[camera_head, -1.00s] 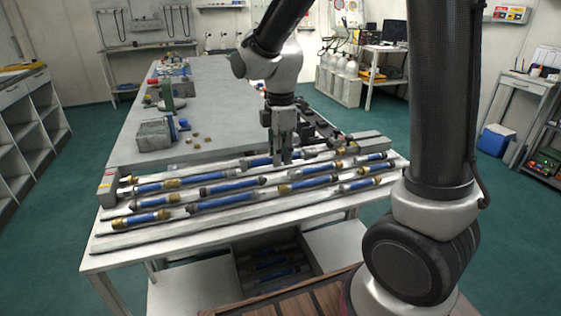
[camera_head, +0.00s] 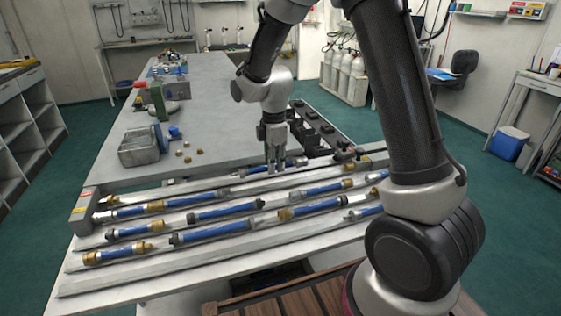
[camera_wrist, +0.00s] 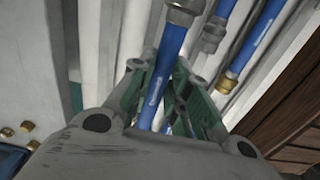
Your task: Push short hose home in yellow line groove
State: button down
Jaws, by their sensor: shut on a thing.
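My gripper (camera_head: 275,170) is shut on a short blue hose (camera_head: 258,169) at the rear of the rack of grooves (camera_head: 140,266). In the wrist view the jaws (camera_wrist: 165,105) straddle this blue hose (camera_wrist: 170,45), and a grey metal fitting (camera_wrist: 186,8) shows at its upper end. The hose lies roughly along the rearmost groove. I cannot tell whether it is seated or just above. The part below it is hidden by my jaws. No yellow marking clearly identifies a groove; small red and yellow labels show on the grey end block (camera_head: 82,212).
Several blue hoses with brass and grey fittings, one being the front hose (camera_head: 207,232), lie in rows in front. A grey bin (camera_head: 140,148) and loose brass fittings (camera_head: 186,154) stand on the bench behind. A dark tray (camera_head: 322,128) is behind my gripper, to the right.

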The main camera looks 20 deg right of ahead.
aim_at(264, 190)
jog(key=shift+w+f, duration=0.25)
jog(key=shift+f, duration=0.9)
jog(key=shift+w+f, duration=0.25)
jog(key=shift+f, duration=0.95)
jog(key=shift+w+f, duration=0.25)
jog(key=shift+f, duration=0.9)
jog(key=shift+a, duration=1.65)
jog(key=c, duration=1.3)
grip_release()
notch_tip(264, 190, up, 12)
jog(key=shift+f, duration=0.1)
